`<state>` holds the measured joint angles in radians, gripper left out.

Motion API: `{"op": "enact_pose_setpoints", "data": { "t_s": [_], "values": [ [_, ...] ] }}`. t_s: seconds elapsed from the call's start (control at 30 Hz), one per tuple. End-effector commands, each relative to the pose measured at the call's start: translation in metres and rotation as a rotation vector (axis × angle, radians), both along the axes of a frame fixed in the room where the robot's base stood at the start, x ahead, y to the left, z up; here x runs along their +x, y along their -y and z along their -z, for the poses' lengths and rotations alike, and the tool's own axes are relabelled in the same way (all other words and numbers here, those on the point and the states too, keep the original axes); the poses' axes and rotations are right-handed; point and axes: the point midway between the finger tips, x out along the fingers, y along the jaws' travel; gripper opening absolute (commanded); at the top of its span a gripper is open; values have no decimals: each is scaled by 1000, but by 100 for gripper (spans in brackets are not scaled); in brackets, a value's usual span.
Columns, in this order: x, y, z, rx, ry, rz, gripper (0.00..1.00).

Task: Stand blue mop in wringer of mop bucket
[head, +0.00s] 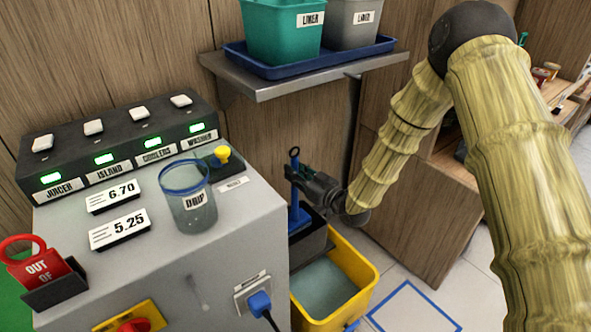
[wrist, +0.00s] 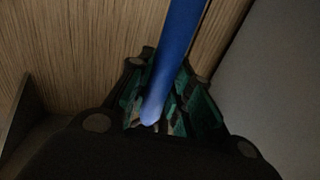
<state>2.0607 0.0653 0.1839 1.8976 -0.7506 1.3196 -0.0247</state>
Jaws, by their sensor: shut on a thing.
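The blue mop (head: 294,208) stands roughly upright, with a dark ring at its top end. My gripper (head: 294,176) is shut on the upper part of its handle. In the wrist view the blue handle (wrist: 178,55) runs between the fingers with green pads (wrist: 150,113). The yellow mop bucket (head: 367,268) stands on the floor right of the grey cabinet, with greyish water in it. Its dark wringer (head: 312,246) is at the back left of the bucket. The mop's lower end shows blue at the wringer's opening; I cannot tell how deep it sits or whether it touches.
A grey cabinet (head: 240,235) with switches and a clear drip cup (head: 190,205) stands close left of the mop. A metal shelf (head: 300,80) with a green bin (head: 280,30) and a grey bin (head: 350,25) hangs above. A blue floor outline (head: 412,300) lies right of the bucket.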

Motion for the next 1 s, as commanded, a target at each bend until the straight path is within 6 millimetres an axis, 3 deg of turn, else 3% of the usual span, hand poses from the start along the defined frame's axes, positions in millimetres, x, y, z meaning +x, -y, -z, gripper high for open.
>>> {"op": "enact_pose_setpoints", "data": {
  "t_s": [1.0],
  "values": [
    [0, 0, 91, 1, 1, 0, 0]
  ]
}}
